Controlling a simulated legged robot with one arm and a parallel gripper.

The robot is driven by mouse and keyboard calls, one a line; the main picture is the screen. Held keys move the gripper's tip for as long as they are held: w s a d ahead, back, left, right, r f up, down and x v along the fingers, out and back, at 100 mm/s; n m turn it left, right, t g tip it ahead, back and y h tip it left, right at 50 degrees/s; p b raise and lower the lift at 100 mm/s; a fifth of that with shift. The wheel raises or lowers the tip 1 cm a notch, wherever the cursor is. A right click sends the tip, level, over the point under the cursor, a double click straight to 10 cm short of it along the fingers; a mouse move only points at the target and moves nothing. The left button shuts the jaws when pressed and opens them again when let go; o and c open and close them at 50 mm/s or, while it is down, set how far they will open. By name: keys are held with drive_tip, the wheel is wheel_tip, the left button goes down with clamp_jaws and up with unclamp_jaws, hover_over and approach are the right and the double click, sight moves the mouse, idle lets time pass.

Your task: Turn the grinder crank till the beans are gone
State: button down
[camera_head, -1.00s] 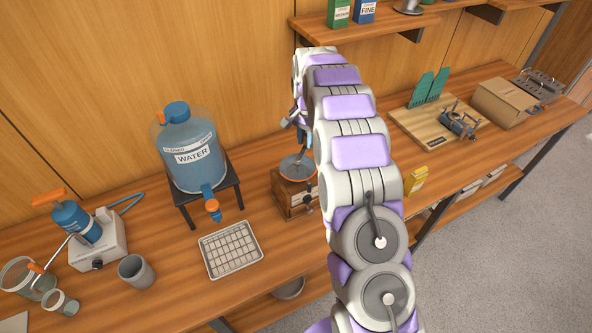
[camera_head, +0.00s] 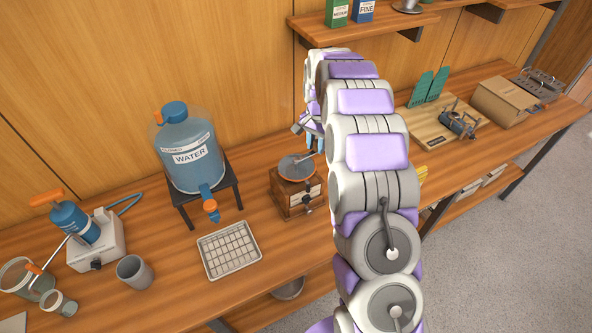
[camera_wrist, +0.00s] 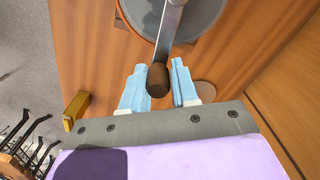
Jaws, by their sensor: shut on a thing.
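The grinder (camera_head: 298,193) is a brown wooden box with a round grey top, standing on the counter just left of my arm. In the wrist view its grey round top (camera_wrist: 203,22) is at the upper edge. The metal crank arm (camera_wrist: 169,30) runs from there down to a dark brown knob (camera_wrist: 158,78). My gripper (camera_wrist: 160,80) is shut on this crank knob, with a light blue finger on each side. In the head view my gripper (camera_head: 313,143) is partly hidden by my arm. I cannot see any beans.
A water jug (camera_head: 188,150) on a stand is left of the grinder, with a white grid tray (camera_head: 229,249) in front. A grey cup (camera_head: 134,271) stands farther left. A wooden board (camera_head: 425,122) and a cardboard box (camera_head: 503,99) are to the right. A shelf (camera_head: 395,32) hangs above.

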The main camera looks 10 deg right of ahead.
drive_tip(key=shift+s+f, duration=0.1)
drive_tip(key=s, duration=0.3)
drive_tip(key=shift+s+d, duration=0.25)
drive_tip(key=shift+s, duration=0.05)
drive_tip(key=s, duration=0.3)
drive_tip(key=shift+s+a+b, duration=0.35)
drive_tip(key=shift+a+b, duration=0.05)
drive_tip(key=shift+a, duration=0.1)
